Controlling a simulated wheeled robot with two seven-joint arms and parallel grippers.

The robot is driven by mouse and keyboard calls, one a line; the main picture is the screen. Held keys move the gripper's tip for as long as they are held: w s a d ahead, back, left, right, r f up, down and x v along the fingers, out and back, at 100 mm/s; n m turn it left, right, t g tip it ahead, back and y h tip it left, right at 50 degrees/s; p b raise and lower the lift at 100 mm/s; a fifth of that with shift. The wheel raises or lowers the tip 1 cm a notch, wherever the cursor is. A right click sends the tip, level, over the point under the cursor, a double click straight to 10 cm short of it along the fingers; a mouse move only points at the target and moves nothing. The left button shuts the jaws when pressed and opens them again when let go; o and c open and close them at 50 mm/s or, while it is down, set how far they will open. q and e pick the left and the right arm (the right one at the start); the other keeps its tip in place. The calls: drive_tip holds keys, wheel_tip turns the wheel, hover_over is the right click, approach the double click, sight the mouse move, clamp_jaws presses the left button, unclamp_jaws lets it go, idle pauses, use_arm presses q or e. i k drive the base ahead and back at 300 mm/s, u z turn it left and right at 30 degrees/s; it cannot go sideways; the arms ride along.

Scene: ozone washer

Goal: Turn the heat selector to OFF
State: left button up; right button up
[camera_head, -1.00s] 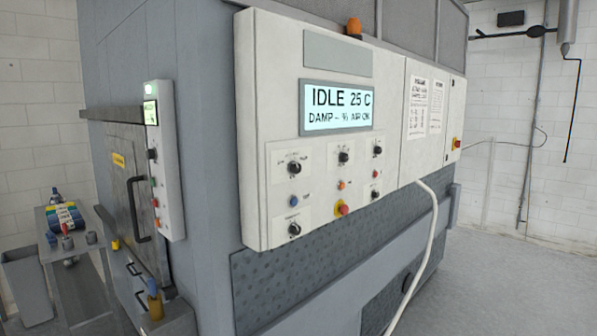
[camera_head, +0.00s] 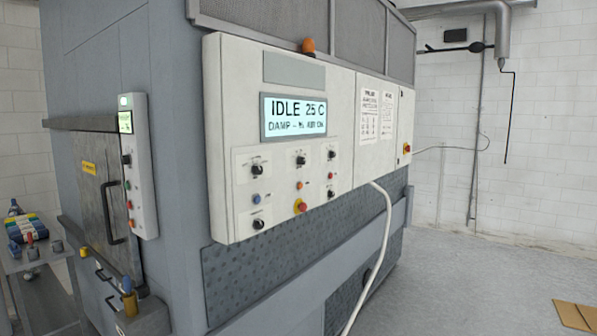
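The white control panel (camera_head: 232,190) is on the side of the large grey machine. It carries several small black selector knobs: an upper left knob (camera_head: 257,169), a lower left knob (camera_head: 258,224), an upper middle knob (camera_head: 300,160) and two at the right, one upper (camera_head: 331,154) and one lower (camera_head: 331,194). Their labels are too small to read, so I cannot tell which is the heat selector or where it points. The display (camera_head: 293,116) reads "IDLE 25 C" with a second line about damp and air. Neither gripper is in view.
A narrower panel (camera_head: 139,170) with buttons stands beside the machine's handled door (camera_head: 100,200). A white hose (camera_head: 385,240) hangs from the main panel to the floor. A grey cart (camera_head: 40,262) is at the left. Open floor (camera_head: 480,275) lies right, with a brown flat piece (camera_head: 575,314).

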sight(256, 169)
drive_tip(key=z, duration=0.4)
drive_tip(key=i, duration=0.95)
drive_tip(key=u, duration=0.1)
